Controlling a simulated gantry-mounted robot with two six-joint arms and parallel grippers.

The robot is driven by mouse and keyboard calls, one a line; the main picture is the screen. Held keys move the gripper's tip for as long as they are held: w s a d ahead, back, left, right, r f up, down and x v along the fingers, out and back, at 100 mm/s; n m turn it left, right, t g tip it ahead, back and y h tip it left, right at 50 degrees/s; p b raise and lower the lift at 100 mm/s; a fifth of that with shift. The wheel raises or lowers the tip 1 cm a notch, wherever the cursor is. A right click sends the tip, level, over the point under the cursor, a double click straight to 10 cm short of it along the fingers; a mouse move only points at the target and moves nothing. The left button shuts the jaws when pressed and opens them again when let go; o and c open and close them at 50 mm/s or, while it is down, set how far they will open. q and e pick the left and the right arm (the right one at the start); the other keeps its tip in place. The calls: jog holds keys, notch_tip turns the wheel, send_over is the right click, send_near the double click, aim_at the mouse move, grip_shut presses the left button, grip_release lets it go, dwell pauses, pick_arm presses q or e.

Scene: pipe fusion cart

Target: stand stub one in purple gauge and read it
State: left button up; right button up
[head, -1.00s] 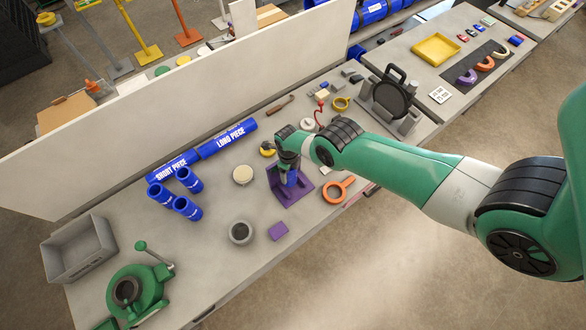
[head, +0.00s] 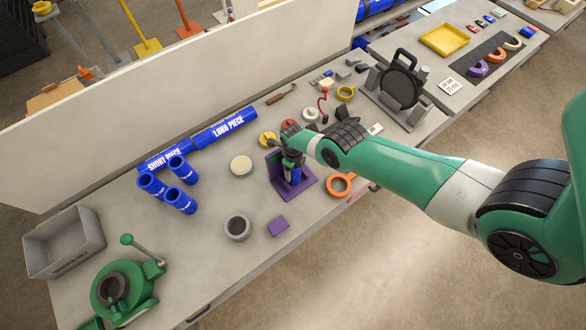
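The purple gauge (head: 275,164), an L-shaped stand with a flat base and an upright back plate, sits mid-bench. A blue stub (head: 294,174) stands roughly upright in it, beside the back plate. My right gripper (head: 292,160) points down over the stub, with its dark fingers at the stub's top. Whether they are closed on it cannot be made out, as my wrist hides part of the grip. My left gripper is not in view. No gauge reading is legible.
Blue pipes marked short piece (head: 165,155) and long piece (head: 224,131) lie by the back panel. A grey ring (head: 237,228), purple block (head: 278,226), cream disc (head: 241,165) and orange ring (head: 338,187) surround the gauge. A grey bin (head: 65,245) and green clamp (head: 124,290) stand at left.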

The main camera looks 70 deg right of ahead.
jog(key=shift+f, duration=0.2)
jog(key=o, duration=1.5)
jog(key=shift+r, duration=0.1)
notch_tip(320, 180, up, 8)
jog(key=p, duration=0.8)
